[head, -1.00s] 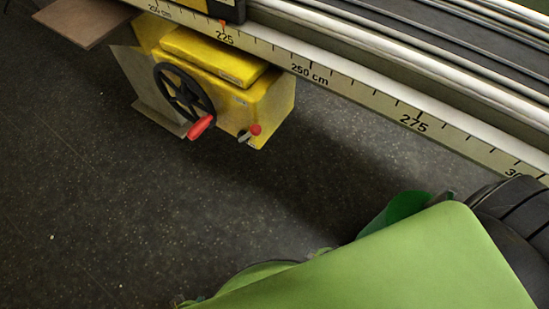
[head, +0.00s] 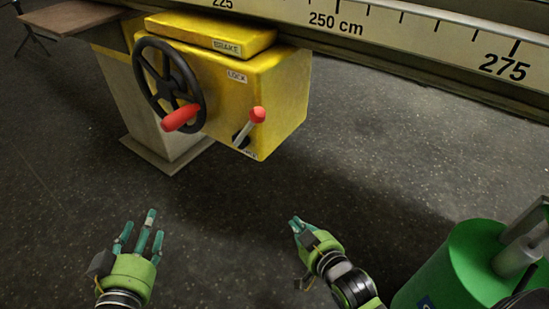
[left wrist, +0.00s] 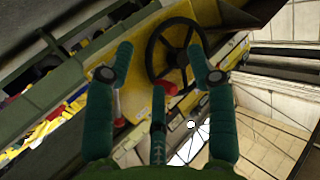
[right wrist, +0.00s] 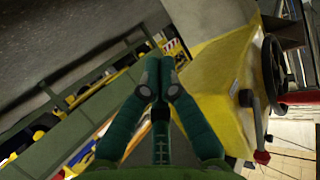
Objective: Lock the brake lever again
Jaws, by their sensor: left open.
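The brake lever (head: 248,126) has a pale shaft and a red knob. It sticks out from the front of the yellow brake box (head: 275,88), tilted up and to the right in the head view. A LOCK label is above it; a lower label is partly hidden. My left gripper (head: 140,230) is open and empty, below and left of the box. In the left wrist view its spread fingers (left wrist: 160,65) point towards the box. My right gripper (head: 297,226) is empty, below and right of the lever, apart from it. Its fingertips (right wrist: 159,76) are together.
A black handwheel (head: 168,85) with a red handle (head: 182,118) is on the box's left side. A long scaled rail (head: 400,30) runs above. A brown board (head: 70,17) juts out at upper left. The floor below the box is clear.

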